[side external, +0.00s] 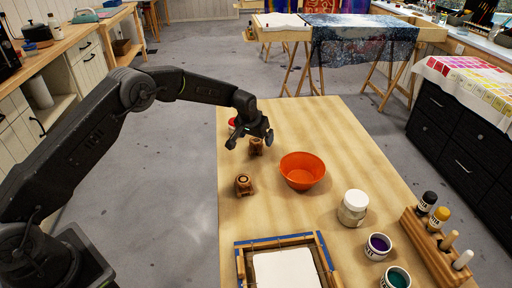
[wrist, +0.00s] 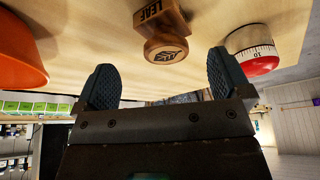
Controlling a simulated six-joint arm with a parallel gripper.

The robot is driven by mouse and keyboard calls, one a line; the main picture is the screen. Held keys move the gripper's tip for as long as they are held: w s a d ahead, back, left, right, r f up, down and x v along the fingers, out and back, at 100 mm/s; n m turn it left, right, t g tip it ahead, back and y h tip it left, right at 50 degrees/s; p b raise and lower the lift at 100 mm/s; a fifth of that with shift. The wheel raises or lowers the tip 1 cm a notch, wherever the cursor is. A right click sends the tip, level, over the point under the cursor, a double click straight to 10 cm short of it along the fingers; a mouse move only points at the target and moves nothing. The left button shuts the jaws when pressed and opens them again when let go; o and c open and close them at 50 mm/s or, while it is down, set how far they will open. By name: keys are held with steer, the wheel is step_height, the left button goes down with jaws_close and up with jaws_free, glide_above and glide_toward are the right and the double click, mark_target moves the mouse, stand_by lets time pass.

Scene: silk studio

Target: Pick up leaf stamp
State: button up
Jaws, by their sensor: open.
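The leaf stamp (wrist: 160,32) is a brown wooden block with LEAF on its side and a dark leaf emblem on its round end. In the wrist view it appears just beyond my fingertips, between their lines and apart from them. It seems to be the wooden stamp (side external: 256,147) beside my gripper in the side view. My gripper (side external: 251,138) is open and empty above the table; its two dark ribbed fingers stand wide apart in the wrist view (wrist: 165,82).
An orange bowl (side external: 302,171) stands to the right. Another wooden stamp (side external: 244,185) stands nearer the side camera. A red-and-white timer (wrist: 253,50) is near the leaf stamp. A white jar (side external: 353,207), paint pots and a framed screen occupy the near table. The table's left edge is close.

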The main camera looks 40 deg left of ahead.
mark_target(255, 141)
steer(key=x, duration=0.4)
steer(key=shift+s+a+f, duration=0.2)
steer(key=shift+s+a, duration=0.1)
steer(key=shift+s, duration=0.05)
steer(key=shift+w+f, duration=0.25)
steer(key=shift+f, duration=0.25)
steer(key=shift+c, duration=0.3)
steer(key=c, duration=0.9)
